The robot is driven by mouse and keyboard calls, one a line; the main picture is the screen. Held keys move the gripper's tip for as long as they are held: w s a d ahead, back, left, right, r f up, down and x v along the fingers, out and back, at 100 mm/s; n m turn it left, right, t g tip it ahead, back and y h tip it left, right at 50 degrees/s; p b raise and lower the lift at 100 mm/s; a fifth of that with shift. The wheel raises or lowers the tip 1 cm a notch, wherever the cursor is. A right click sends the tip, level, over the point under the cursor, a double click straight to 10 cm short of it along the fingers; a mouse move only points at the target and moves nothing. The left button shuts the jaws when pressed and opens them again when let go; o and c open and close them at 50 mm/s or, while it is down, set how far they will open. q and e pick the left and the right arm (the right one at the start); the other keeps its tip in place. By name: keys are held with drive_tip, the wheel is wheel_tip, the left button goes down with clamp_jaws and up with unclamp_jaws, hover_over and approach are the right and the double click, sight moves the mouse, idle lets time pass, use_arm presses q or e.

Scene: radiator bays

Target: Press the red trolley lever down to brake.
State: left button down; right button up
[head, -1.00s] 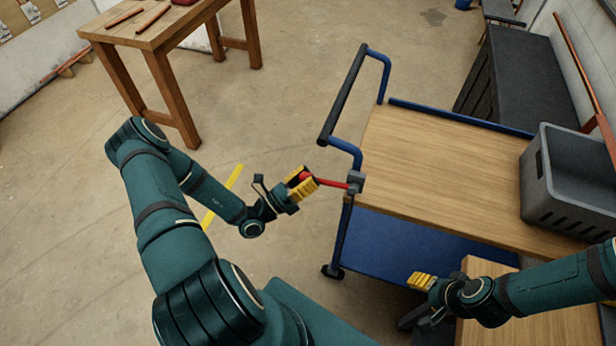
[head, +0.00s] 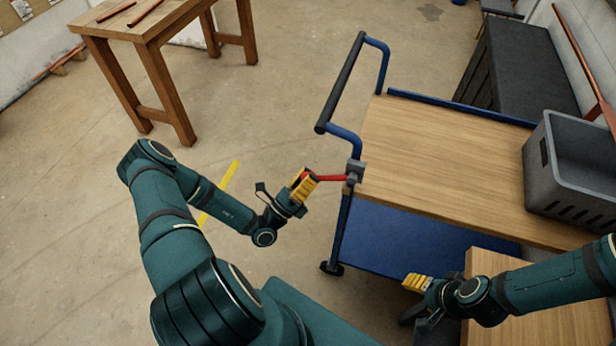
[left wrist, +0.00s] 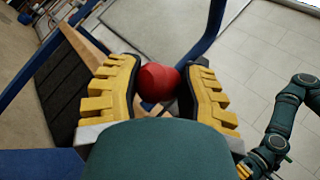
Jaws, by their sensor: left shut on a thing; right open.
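The red lever (head: 325,178) juts out to the left from a grey bracket (head: 355,171) on the blue trolley's corner post, below the handle. It looks roughly level in the head view. My left gripper (head: 304,185) is shut on the lever's outer end. In the left wrist view the lever's round red knob (left wrist: 158,77) sits between the yellow finger pads. The trolley (head: 460,165) has a wooden top and a blue lower deck (head: 400,243). My right gripper (head: 416,282) is open and empty, near the trolley's lower front side.
A grey crate (head: 574,158) stands on the trolley top at the right. A wooden box (head: 482,264) is near my right arm. A wooden workbench (head: 150,36) stands at the upper left. The floor between bench and trolley is clear, with a yellow line (head: 230,176).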

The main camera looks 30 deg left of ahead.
use_arm(q)
drive_tip(key=shift+f, duration=0.1)
drive_tip(key=shift+c, duration=2.2)
unclamp_jaws()
drive_tip(key=shift+w, duration=0.2)
drive_tip(key=shift+s, duration=0.1)
drive_tip(key=v, duration=1.2)
